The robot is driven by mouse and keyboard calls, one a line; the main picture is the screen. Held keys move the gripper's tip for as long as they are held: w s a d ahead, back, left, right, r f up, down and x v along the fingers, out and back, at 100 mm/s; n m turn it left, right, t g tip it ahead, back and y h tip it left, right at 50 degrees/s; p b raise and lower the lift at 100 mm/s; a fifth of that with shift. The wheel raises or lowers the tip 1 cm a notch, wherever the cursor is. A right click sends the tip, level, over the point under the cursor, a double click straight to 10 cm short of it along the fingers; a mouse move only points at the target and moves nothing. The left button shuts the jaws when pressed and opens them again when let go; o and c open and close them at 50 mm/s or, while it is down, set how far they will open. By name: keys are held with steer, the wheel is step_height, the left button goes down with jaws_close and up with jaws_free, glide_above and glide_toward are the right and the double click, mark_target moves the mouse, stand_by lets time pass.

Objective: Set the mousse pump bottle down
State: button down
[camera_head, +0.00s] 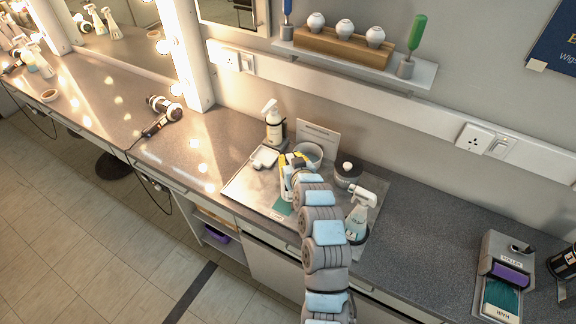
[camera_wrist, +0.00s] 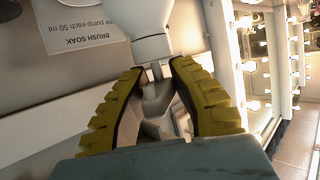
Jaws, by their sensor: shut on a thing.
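A sign (camera_head: 318,137) stands behind. A hairdryer (camera_head: 163,110) lies left.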

steer(key=shift+w+a+f, duration=0.3)
steer(key=shift+f, duration=0.2)
steer(key=shift+w+f, duration=0.1)
steer(key=shift+f, duration=1.5)
steer(key=shift+f, duration=0.15)
steer(key=c, duration=1)
jaws_free()
